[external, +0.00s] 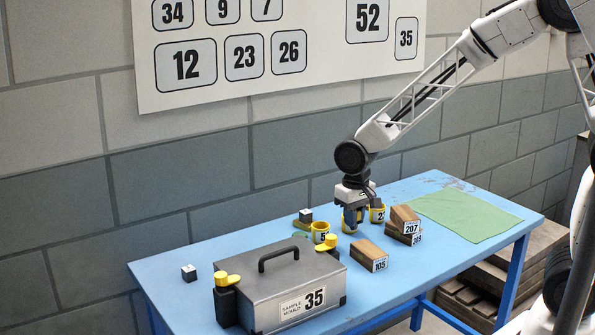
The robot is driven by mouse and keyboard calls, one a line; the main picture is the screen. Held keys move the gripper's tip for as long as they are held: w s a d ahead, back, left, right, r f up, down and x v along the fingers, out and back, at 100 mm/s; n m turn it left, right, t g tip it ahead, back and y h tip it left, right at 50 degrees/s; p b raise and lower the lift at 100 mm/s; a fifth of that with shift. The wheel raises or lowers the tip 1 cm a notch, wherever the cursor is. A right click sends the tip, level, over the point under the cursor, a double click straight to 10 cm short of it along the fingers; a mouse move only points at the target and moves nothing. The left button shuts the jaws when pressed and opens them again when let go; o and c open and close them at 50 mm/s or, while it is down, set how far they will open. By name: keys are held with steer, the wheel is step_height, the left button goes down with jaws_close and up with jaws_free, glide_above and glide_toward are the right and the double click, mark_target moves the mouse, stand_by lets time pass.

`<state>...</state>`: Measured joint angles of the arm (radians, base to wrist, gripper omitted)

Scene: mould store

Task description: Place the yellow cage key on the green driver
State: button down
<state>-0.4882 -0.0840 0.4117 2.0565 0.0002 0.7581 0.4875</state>
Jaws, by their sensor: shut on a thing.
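My gripper (352,222) points down low over the middle of the blue table and is shut on a small yellow piece (348,226), which seems to be the yellow cage key. The fingers hide much of it, and I cannot tell whether it touches the table. Yellow numbered ring-like pieces stand on either side, one at the left (322,237) and one at the right (377,213). A small green thing (299,234), perhaps the green driver, shows behind the grey case, left of my gripper and apart from it; it is mostly hidden.
The grey mould case (287,262) with yellow-topped latches stands at the front left. Wooden blocks lie in front of my gripper (367,253) and to its right (405,219). Small dark cubes sit at the left (189,273) and behind the case (306,215). A green cloth (465,213) covers the right end.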

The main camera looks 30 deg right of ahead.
steer(key=shift+f, duration=0.3)
steer(key=w+a, duration=0.2)
steer(key=w, duration=0.2)
steer(key=w+a+f, duration=0.1)
steer(key=w+a, duration=0.2)
steer(key=w, duration=0.2)
steer(key=w+a, duration=0.2)
steer(key=w, duration=0.3)
steer(key=shift+w+a+f, duration=0.15)
steer(key=shift+a+f, duration=0.05)
stand_by(0.4)
steer(key=shift+f, duration=1.8)
steer(key=c, duration=1.5)
jaws_free()
steer(key=shift+f, duration=0.15)
steer(key=o, duration=0.4)
